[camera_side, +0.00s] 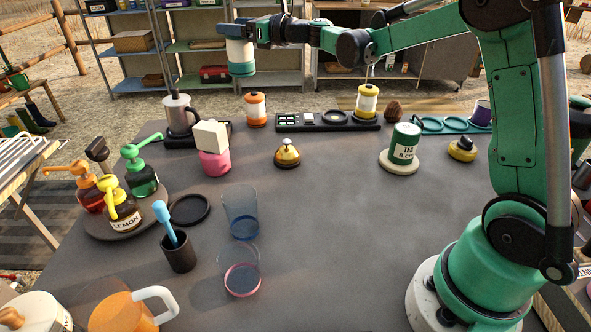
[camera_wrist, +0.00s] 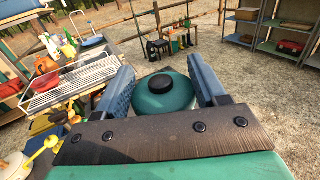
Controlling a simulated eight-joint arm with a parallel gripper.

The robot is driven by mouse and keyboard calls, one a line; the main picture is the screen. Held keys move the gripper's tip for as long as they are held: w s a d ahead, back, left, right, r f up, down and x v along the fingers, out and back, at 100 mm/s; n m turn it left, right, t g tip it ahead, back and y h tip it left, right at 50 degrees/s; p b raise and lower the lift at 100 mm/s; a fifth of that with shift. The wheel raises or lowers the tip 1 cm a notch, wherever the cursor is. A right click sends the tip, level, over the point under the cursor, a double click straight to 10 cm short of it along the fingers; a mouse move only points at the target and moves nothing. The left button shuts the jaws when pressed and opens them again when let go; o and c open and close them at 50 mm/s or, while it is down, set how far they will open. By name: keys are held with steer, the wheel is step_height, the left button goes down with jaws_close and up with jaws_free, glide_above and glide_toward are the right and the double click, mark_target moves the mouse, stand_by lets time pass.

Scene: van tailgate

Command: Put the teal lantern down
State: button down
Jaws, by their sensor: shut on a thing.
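The teal lantern (camera_side: 241,56), with a pale glass body and a teal base, hangs upright in the air above the table's far edge. My gripper (camera_side: 250,32) is shut on its top. In the wrist view the lantern's teal cap and black knob (camera_wrist: 165,92) sit between the two blue finger pads of my gripper (camera_wrist: 164,84). An orange lantern (camera_side: 255,110) stands on the table below and slightly right. A yellow lantern (camera_side: 367,101) stands at the right end of a black tray (camera_side: 290,126). The tray's middle shows an empty round ring.
A pink-and-cream block stack (camera_side: 213,160) and a brass bell (camera_side: 287,153) are nearer. The table's centre right is clear.

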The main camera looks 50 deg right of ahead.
steer(key=s+a+f+m+h, duration=0.2)
steer(key=s+a+h, duration=0.1)
steer(key=s, duration=0.5)
steer(key=s+a+f+m+h, duration=0.1)
steer(key=s+a+f+h, duration=0.2)
steer(key=s, duration=0.5)
steer(key=w+d+r+n+y, duration=0.2)
steer(key=w+d+y, duration=0.2)
steer(key=w, duration=0.5)
steer(key=w+d+r+n+y, duration=0.2)
steer(key=w+d, duration=0.4)
steer(key=w, duration=0.3)
steer(key=shift+r+g+y, duration=0.3)
steer(key=shift+r+y, duration=0.45)
steer(key=shift+y, duration=0.15)
steer(key=shift+w+f, duration=0.1)
step_height(320, 180, down, 20)
steer(key=shift+r, duration=0.25)
